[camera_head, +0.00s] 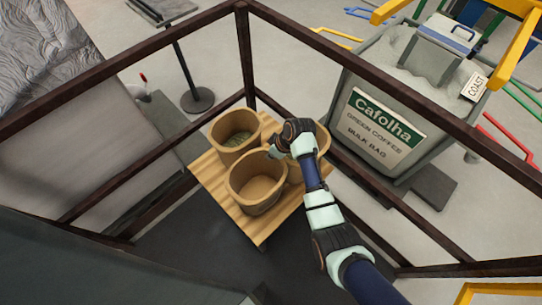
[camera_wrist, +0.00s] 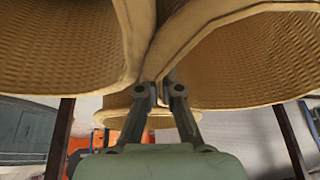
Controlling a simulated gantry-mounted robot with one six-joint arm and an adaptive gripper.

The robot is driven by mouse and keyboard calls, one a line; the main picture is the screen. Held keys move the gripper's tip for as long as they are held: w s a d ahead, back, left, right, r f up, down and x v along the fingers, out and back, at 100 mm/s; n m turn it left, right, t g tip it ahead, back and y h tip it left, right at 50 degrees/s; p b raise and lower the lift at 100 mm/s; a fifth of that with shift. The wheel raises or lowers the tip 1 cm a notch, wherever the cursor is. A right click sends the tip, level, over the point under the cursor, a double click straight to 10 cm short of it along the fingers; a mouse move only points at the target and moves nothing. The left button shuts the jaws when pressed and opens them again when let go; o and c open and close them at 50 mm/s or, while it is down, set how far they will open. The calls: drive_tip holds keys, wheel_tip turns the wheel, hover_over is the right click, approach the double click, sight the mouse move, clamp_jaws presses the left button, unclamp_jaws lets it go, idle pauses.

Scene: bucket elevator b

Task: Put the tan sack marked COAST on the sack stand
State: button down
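Several tan woven sacks with open tops stand on a slatted wooden stand (camera_head: 225,192). A right-hand sack (camera_head: 322,142) is partly hidden behind my gripper (camera_head: 274,153). No COAST mark shows on any sack. In the wrist view, the fingers of my gripper (camera_wrist: 160,88) are close together where the rims of a left sack (camera_wrist: 70,50) and a right sack (camera_wrist: 240,60) meet. Whether a rim is pinched between them cannot be told.
Dark rusty railings (camera_head: 244,60) surround the stand closely. Beyond them at right is a grey bulk bag (camera_head: 370,140) labelled Cafolha, with a white COAST tag (camera_head: 475,86) and a grey scoop-like box (camera_head: 437,48) on top. A black-based post (camera_head: 198,98) stands behind.

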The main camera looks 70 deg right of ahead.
drive_tip(key=shift+f, duration=0.15)
drive_tip(key=c, duration=1.3)
unclamp_jaws()
drive_tip(key=shift+f, duration=0.1)
drive_tip(key=p+v, duration=0.4)
drive_tip(key=v, duration=0.8)
drive_tip(key=shift+w+p, duration=0.1)
drive_tip(key=shift+p, duration=0.3)
